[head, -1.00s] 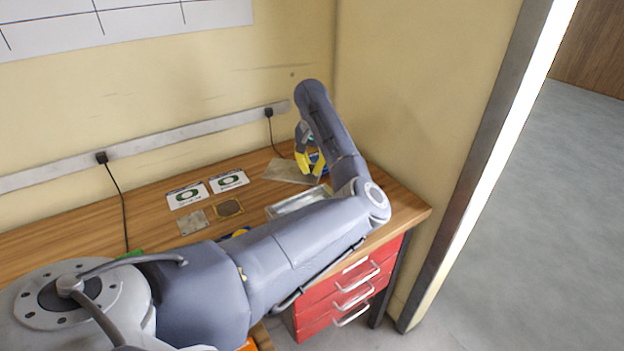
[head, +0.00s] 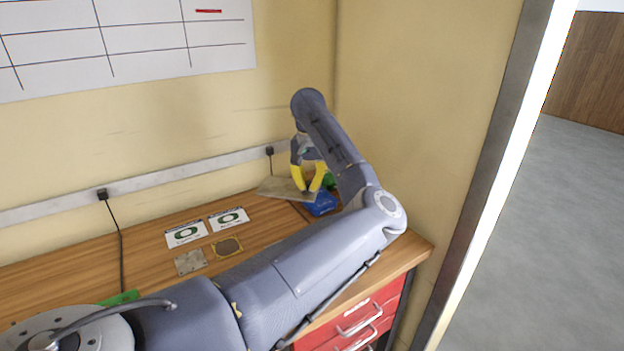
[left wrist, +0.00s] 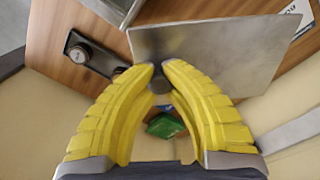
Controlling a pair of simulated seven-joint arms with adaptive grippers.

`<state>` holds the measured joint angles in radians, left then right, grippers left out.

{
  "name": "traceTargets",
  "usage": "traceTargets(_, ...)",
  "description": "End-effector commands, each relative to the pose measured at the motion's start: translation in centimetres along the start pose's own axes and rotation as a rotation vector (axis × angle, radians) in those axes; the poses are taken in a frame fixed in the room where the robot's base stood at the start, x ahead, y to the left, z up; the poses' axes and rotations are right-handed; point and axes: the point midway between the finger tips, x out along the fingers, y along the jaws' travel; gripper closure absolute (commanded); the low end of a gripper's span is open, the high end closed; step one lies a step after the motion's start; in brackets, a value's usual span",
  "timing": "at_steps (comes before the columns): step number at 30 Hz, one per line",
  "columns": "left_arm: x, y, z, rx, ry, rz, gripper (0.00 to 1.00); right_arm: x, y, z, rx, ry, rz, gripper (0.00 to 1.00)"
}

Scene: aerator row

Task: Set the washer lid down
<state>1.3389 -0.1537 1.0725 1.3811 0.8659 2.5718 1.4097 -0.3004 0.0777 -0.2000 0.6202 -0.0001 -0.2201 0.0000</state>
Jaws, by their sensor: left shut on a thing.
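The washer lid appears to be the flat grey metal plate (head: 278,189), near the back right corner of the workbench; it also shows large in the left wrist view (left wrist: 215,50). My left gripper (head: 308,190), with yellow fingers, reaches down over its right part. In the left wrist view the fingertips (left wrist: 158,76) close on a small grey knob (left wrist: 160,86) at the lid's near side. The lid seems raised off the bench, but the gap is hard to judge. My right gripper is not in view.
A blue object (head: 321,204) sits right below the gripper, with something green (head: 329,181) beside it. Two white cards (head: 186,233), a square metal plate (head: 190,262) and a brown square piece (head: 227,247) lie to the left. The wall (head: 420,120) stands close on the right.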

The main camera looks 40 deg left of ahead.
Motion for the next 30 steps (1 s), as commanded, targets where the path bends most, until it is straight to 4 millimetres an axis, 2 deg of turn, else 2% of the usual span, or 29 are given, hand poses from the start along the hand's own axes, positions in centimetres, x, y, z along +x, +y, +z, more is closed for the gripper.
traceTargets(1,1.5,-0.6,0.5,-0.007,-0.005,-0.004,1.0,0.0,0.0,0.0,0.0,0.0,0.0,1.0)
traceTargets(6,5.8,-1.8,1.6,-0.069,-0.002,-0.005,1.0,0.0,0.0,0.0,0.0,0.0,0.0,1.0)
traceTargets(12,8.9,-2.5,2.1,-0.214,0.002,-0.008,1.0,0.0,0.0,0.0,0.0,0.0,0.0,1.0)
traceTargets(21,8.7,-1.8,1.4,-0.355,0.005,-0.007,1.0,0.0,0.2,0.0,-0.001,0.0,0.002,1.0)
traceTargets(30,9.2,-1.6,1.3,-0.398,0.006,-0.01,1.0,0.0,0.4,0.1,-0.001,-0.001,0.004,1.0)
